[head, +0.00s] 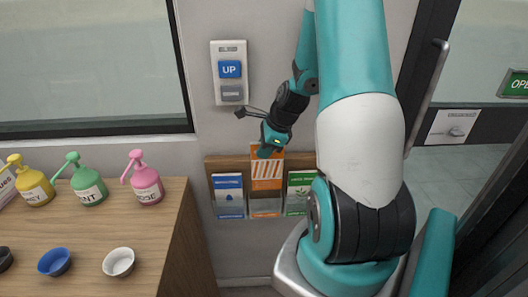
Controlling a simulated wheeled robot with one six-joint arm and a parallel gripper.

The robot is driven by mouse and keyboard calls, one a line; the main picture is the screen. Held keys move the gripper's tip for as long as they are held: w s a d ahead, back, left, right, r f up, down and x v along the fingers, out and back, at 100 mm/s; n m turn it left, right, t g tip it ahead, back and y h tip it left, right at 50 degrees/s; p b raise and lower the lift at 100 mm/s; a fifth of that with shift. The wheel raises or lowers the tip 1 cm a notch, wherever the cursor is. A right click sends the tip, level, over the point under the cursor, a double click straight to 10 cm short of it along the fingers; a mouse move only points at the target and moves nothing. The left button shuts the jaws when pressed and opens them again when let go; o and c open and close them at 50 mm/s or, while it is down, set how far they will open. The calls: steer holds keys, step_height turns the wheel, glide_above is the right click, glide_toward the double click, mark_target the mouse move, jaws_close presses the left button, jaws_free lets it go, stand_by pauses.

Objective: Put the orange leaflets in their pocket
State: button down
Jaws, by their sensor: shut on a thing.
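The orange leaflets (267,171) are upright at the middle of a wooden wall rack (241,164), between the blue and green leaflets. My gripper (265,152) is shut on their top edge from above. Their lower part is at the mouth of the middle pocket (265,208), where orange and white stripes show. I cannot tell how deep the leaflets sit in it, or whether the stripes are the leaflets or a pocket marking.
Blue leaflets (229,187) fill the left pocket and green leaflets (298,189) the right one, partly behind my arm. A lift-style UP button panel (230,72) is above. A wooden counter (120,215) with pump bottles and small bowls stands left. A door handle (427,90) is right.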

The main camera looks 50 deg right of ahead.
mark_target(264, 167)
steer(key=shift+w+d+f+b, duration=0.3)
steer(key=shift+f+b, duration=0.6)
steer(key=shift+f, duration=0.5)
steer(key=shift+w+d+f+b, duration=0.15)
steer(key=shift+d+f+b, duration=0.1)
steer(key=shift+f+b, duration=0.9)
steer(key=shift+w+d+f+b, duration=0.3)
steer(key=shift+f+b, duration=0.4)
steer(key=shift+f, duration=0.9)
steer(key=c, duration=1.1)
jaws_free()
steer(key=v, duration=1.7)
steer(key=shift+s+r, duration=0.15)
steer(key=shift+d, duration=0.1)
